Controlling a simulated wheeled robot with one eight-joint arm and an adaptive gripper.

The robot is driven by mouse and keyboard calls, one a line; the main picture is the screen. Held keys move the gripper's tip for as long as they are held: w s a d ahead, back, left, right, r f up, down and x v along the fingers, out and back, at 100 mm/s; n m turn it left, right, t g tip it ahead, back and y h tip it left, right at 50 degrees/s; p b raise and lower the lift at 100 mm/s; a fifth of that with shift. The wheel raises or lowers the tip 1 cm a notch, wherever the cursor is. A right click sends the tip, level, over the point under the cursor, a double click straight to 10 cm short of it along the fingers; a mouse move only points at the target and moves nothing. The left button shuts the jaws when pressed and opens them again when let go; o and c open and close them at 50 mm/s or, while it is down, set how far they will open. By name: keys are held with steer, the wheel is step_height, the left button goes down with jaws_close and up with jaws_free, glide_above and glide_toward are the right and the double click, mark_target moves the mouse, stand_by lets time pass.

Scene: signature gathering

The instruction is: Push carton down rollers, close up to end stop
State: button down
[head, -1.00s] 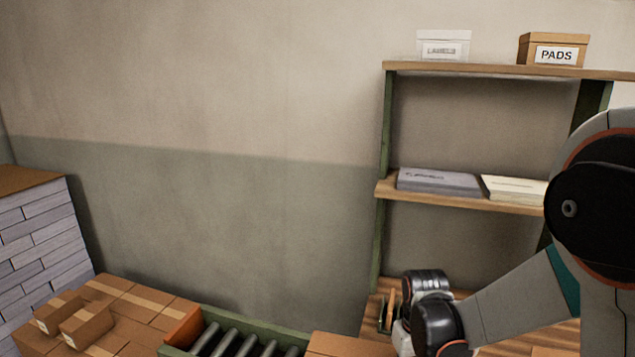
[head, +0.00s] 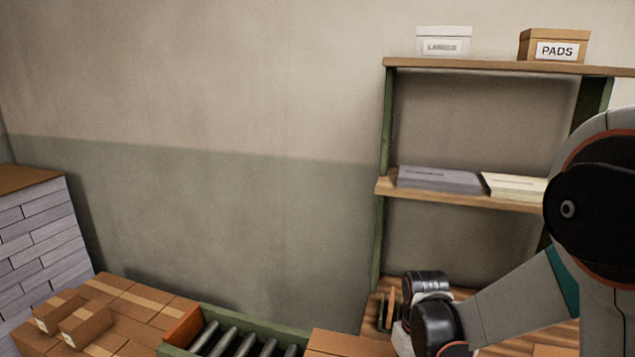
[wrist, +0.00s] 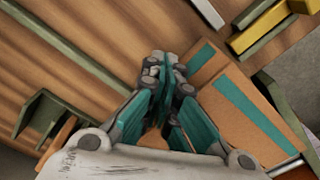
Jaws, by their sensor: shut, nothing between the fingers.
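A brown carton (head: 345,343) shows at the bottom edge of the head view, at the right end of the rollers (head: 245,341); most of it is cut off. The orange end stop (head: 182,326) stands at the left end of the rollers. In the wrist view, a brown carton with teal tape (wrist: 222,105) lies just right of my gripper (wrist: 166,72). The fingers are shut with nothing between them. I cannot tell whether they touch the carton. In the head view my wrist is right of the carton, and the fingertips are hidden.
Stacked brown boxes (head: 135,308) stand left of the end stop. A shelf (head: 465,197) with paper stacks and boxes rises behind on the right. A green bracket with an orange piece (wrist: 42,118) stands on the wooden top (wrist: 75,80). The visible rollers are clear.

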steer(key=shift+f+b, duration=1)
steer(key=shift+f, duration=0.25)
steer(key=shift+w+a, duration=0.1)
steer(key=shift+a, duration=0.25)
steer(key=shift+s+d, duration=0.2)
steer(key=shift+d, duration=0.45)
steer(key=shift+s+d, duration=0.2)
steer(key=shift+d, duration=0.4)
step_height(320, 180, up, 12)
steer(key=p, duration=0.8)
steer(key=shift+r, duration=0.15)
